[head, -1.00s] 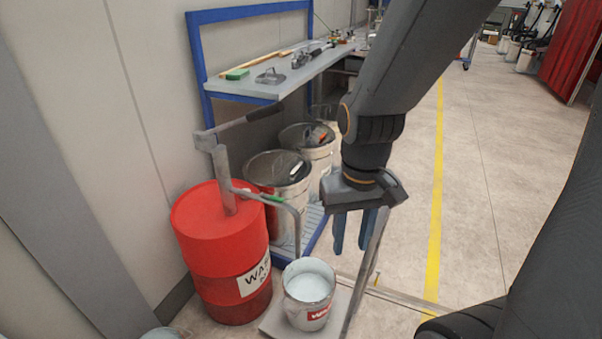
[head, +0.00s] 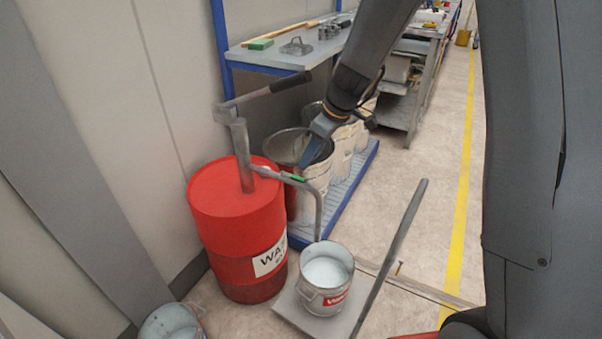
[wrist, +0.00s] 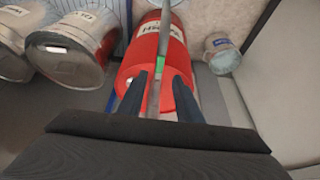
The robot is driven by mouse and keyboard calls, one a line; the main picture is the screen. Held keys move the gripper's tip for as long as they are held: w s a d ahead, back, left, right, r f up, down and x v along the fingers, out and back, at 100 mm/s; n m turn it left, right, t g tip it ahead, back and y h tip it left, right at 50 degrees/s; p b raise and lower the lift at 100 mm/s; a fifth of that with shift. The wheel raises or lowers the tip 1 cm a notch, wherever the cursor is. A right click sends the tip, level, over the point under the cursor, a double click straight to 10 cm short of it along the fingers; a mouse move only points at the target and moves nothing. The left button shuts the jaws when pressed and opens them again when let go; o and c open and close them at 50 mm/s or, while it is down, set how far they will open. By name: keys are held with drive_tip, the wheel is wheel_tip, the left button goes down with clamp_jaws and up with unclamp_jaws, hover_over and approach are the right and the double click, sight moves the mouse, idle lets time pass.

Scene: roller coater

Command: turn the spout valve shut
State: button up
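The red drum (head: 240,215) carries a hand pump with a grey spout pipe (head: 319,212) that bends down over a white pail (head: 326,272). A small green valve handle (head: 297,179) sits on the horizontal part of the spout. In the wrist view the green handle (wrist: 162,60) shows just beyond and between my fingertips. My gripper (head: 310,156) is above and behind the handle, pointing down toward it. In the wrist view my gripper (wrist: 161,78) is open, with the grey pipe between its two blue fingers in the picture. I cannot tell whether they touch it.
The pump lever (head: 270,90) rises above the drum, left of my arm. Open metal buckets (head: 298,146) stand on a blue rack under the shelf (head: 285,55). A slanted grey bar (head: 392,255) stands right of the pail. Floor at the right is clear.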

sight(298, 177)
drive_tip(key=x, duration=0.7)
drive_tip(key=shift+w+a+f, duration=0.15)
drive_tip(key=shift+a+f, duration=0.05)
drive_tip(key=shift+f, duration=0.1)
clamp_jaws()
